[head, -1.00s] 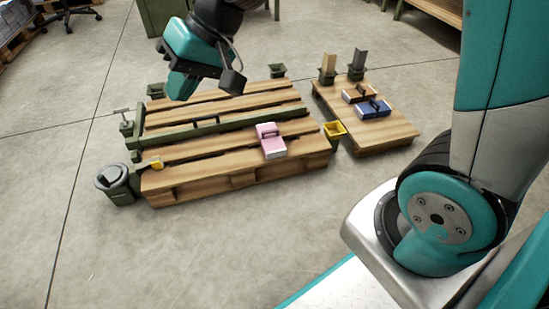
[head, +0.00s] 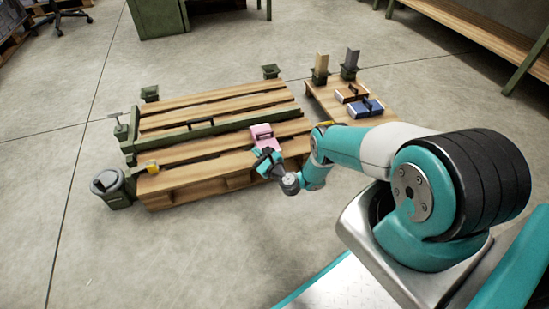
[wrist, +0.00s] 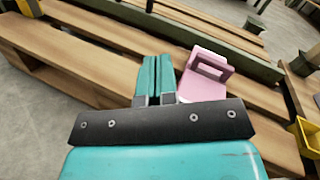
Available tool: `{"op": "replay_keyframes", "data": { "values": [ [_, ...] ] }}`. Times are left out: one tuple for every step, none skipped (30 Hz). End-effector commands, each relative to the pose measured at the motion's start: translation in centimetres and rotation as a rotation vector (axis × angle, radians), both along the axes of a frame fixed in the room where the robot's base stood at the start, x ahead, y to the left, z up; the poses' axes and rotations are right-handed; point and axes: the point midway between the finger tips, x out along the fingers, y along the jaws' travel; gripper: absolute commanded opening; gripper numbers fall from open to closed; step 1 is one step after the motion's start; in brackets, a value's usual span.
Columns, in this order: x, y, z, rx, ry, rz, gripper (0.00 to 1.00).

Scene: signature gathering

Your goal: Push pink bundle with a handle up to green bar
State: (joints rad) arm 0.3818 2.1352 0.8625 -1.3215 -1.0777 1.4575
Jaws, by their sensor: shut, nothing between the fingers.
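The pink bundle (head: 265,136) with a handle lies on the front slats of the large wooden pallet, and it also shows in the wrist view (wrist: 204,82). The green bar (head: 222,129) runs lengthwise across the pallet behind the bundle, with a gap of bare slat between them in the wrist view (wrist: 236,48). My gripper (head: 262,154) is at the front edge of the pallet, on the near side of the bundle. In the wrist view its fingers (wrist: 155,72) are together and empty, just left of the bundle. I cannot tell whether they touch it.
A yellow bin (wrist: 308,137) hangs at the pallet's right end. A grey-lidded bin (head: 110,183) stands at the left corner. A yellow piece (head: 151,168) sits at the front left.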

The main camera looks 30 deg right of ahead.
Motion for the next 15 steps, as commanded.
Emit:
{"op": "replay_keyframes", "data": {
  "values": [
    [-2.7,-1.0,-2.3,0.082,0.007,-0.074,0.00],
    [-4.1,-1.5,-3.4,0.130,0.005,-0.116,0.00],
    [-5.9,-2.1,-4.5,0.188,0.001,-0.169,0.00],
    [-7.1,-2.4,-5.3,0.225,-0.003,-0.204,0.00],
    [-8.3,-2.7,-5.9,0.259,-0.007,-0.235,0.00],
    [-9.6,-3.0,-6.7,0.300,-0.012,-0.272,0.00],
    [-10.5,-3.2,-7.1,0.325,-0.015,-0.295,0.00],
    [-11.2,-3.4,-7.5,0.346,-0.019,-0.316,0.00],
    [-12.0,-3.5,-7.9,0.369,-0.021,-0.337,0.00],
    [-12.4,-3.6,-8.1,0.383,-0.025,-0.349,0.00],
    [-12.7,-3.7,-8.3,0.391,-0.027,-0.359,0.00],
    [-12.9,-3.8,-8.4,0.399,-0.028,-0.365,0.00],
    [-12.8,-3.8,-8.6,0.402,-0.030,-0.369,0.00],
    [-12.6,-3.9,-8.6,0.405,-0.030,-0.371,0.00],
    [-12.2,-4.1,-8.7,0.406,-0.031,-0.370,0.00]
  ]
}}
